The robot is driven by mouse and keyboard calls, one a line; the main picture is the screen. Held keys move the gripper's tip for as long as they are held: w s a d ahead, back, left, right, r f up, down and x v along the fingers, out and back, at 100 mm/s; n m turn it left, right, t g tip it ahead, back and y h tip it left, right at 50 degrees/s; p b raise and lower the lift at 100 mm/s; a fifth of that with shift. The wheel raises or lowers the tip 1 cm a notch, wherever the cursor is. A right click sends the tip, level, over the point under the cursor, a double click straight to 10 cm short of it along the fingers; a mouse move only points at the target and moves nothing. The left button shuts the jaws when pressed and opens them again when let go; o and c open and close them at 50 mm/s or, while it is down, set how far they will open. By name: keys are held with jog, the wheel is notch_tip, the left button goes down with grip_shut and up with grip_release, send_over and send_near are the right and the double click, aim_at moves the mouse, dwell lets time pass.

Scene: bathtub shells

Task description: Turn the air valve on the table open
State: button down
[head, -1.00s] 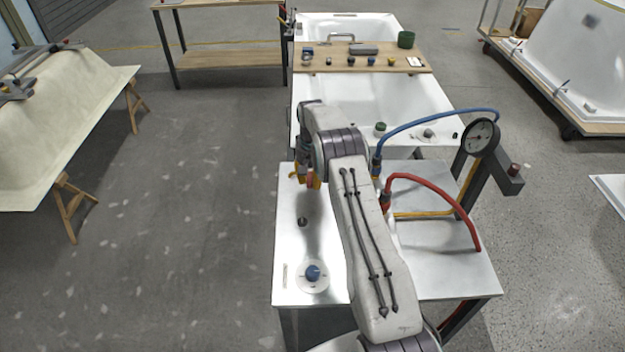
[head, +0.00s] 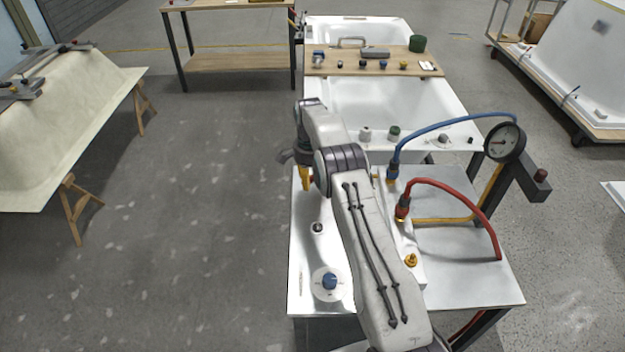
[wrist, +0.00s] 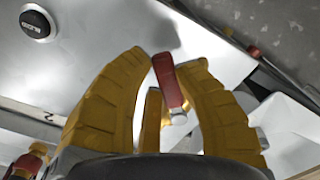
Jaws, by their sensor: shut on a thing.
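The air valve shows in the wrist view as a red lever handle (wrist: 168,82) with a pale metal end, standing between my gripper's yellow fingers. My gripper (wrist: 174,62) is shut on this handle, with a finger on each side of it. In the head view my gripper (head: 306,182) points down over the far left part of the white table (head: 312,255). The valve's body is hidden there behind my gripper and arm.
A blue dial knob (head: 329,281) and a black button (head: 317,227) are on the table's left side. A red hose (head: 465,190), a blue hose (head: 440,125) and a gauge (head: 504,142) stand to the right. A white bathtub shell (head: 400,100) lies beyond.

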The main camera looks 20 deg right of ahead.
jog(key=shift+w+a+m, duration=0.15)
jog(key=shift+w+m, duration=0.05)
jog(key=shift+m, duration=0.3)
jog(key=shift+w+a+f+m+p, duration=0.15)
jog(key=shift+w+m+p, duration=0.2)
jog(key=shift+m+p, duration=0.45)
dwell(0.4)
jog(key=c, duration=0.9)
grip_release()
